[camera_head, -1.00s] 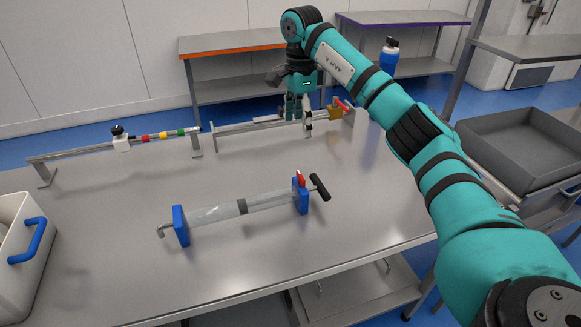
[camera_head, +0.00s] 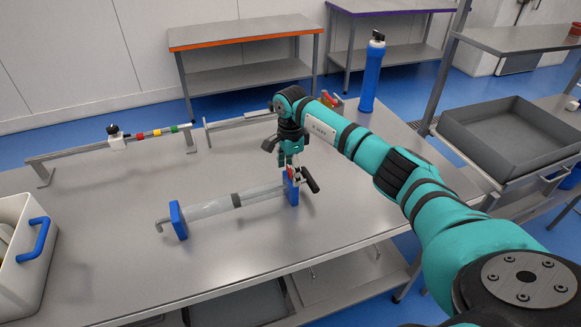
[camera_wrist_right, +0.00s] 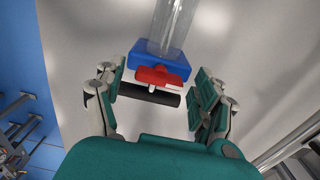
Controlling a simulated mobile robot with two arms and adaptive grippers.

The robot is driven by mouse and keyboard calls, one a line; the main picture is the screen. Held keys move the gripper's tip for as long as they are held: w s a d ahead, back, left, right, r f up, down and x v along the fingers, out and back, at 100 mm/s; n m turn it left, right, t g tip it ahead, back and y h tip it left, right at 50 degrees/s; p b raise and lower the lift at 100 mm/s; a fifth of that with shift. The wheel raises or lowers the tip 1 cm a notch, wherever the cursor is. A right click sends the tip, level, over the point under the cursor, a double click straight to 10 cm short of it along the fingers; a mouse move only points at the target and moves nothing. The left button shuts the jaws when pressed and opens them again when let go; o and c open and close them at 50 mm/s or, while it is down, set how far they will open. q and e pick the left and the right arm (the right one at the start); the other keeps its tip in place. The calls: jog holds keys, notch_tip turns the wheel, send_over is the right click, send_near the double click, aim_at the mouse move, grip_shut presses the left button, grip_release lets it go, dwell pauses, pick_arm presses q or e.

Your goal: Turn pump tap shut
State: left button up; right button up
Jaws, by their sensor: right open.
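The pump is a clear tube (camera_head: 210,207) lying along the steel table between two blue end blocks. Its red tap (camera_head: 290,173) sits on top of the right-hand blue block (camera_head: 291,190), with a black handle (camera_head: 309,180) beyond it. My right gripper (camera_head: 292,163) is over that end, pointing down. In the right wrist view the red tap (camera_wrist_right: 160,76) lies between the open fingers of the right gripper (camera_wrist_right: 158,90), apart from both. The tap's bar runs across the blue block (camera_wrist_right: 160,62), with the black handle (camera_wrist_right: 150,95) below it. My left gripper is not in view.
A rail with coloured bands (camera_head: 110,147) stands at the back left, a second rail (camera_head: 240,120) beside it. A white tub (camera_head: 25,270) with a blue handle is at the left edge. A blue bottle (camera_head: 372,78) stands behind my right arm. A grey tray (camera_head: 510,140) is at right.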

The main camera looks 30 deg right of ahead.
jog(key=shift+f, duration=0.1)
jog(key=c, duration=1.2)
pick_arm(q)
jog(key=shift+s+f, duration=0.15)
pick_arm(e)
jog(key=shift+m, duration=0.3)
jog(key=m+b, duration=0.1)
jog(key=m, duration=0.1)
jog(key=shift+f+m+b, duration=0.1)
jog(key=shift+m+b, duration=0.2)
jog(key=m+b, duration=0.1)
jog(key=m, duration=0.3)
jog(key=shift+m, duration=0.3)
jog(key=m, duration=0.4)
jog(key=shift+m, duration=0.3)
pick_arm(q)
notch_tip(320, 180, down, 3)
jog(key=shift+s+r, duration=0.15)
pick_arm(e)
jog(key=m, duration=0.5)
jog(key=shift+m, duration=0.3)
